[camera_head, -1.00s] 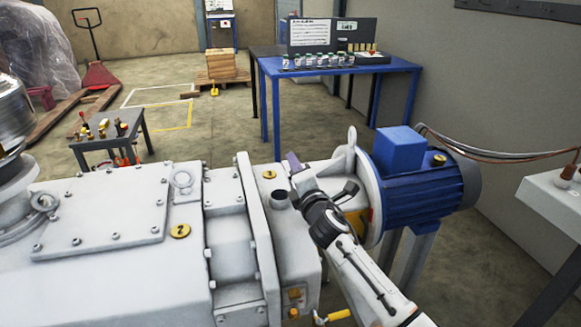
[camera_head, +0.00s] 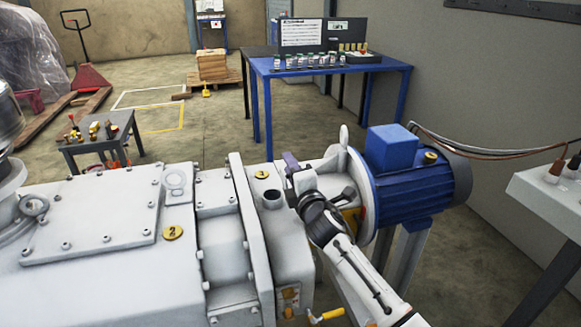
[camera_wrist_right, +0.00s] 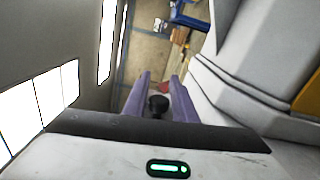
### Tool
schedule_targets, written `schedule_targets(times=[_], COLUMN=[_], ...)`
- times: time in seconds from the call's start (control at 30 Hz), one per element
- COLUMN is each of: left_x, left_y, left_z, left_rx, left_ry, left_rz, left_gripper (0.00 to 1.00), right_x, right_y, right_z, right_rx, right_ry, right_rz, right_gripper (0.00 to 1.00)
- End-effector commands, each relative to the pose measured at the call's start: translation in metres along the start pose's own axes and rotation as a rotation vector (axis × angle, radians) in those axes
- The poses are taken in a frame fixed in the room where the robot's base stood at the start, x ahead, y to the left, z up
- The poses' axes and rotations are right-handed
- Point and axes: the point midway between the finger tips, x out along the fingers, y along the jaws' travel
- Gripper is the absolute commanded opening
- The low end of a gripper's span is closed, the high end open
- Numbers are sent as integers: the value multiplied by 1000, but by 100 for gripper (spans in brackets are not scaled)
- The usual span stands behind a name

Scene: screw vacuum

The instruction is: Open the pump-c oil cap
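The pale grey pump (camera_head: 100,265) fills the lower left of the head view. Its short round oil port (camera_head: 272,198) shows a dark, uncovered opening beside the yellow tag 1. My right gripper (camera_head: 290,163) is just right of and above this port, before the blue motor, with its purple fingers pointing away from me. In the right wrist view the purple fingers (camera_wrist_right: 160,92) stand either side of a small black round cap (camera_wrist_right: 158,103) and seem to touch it. The cap is hidden in the head view. My left gripper is not in view.
The blue motor (camera_head: 418,185) and a flange with a lifting eye stand close right of the gripper. A blue table (camera_head: 390,68) with small bottles stands behind. A small grey table (camera_head: 85,146) with fittings is at left. A white bench (camera_head: 545,195) is at right.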

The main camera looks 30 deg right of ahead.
Motion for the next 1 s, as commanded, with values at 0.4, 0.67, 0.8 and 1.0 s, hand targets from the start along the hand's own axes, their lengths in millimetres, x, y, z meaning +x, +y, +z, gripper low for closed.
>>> schedule_targets(times=[0.4, 0.67, 0.8, 1.0], left_x=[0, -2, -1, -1], left_y=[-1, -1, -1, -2], left_z=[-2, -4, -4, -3], left_rx=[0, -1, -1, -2], left_ry=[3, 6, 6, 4], left_rz=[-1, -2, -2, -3], left_gripper=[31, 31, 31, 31], right_x=[-3, -45, -72, -98], right_y=[1, -1, -1, 0], right_z=[0, 0, 0, 0], right_rx=[-1, -2, 0, 0], right_ry=[0, 1, 1, 0], right_rz=[2, -1, -1, 0], right_gripper=[36, 36, 36, 36])
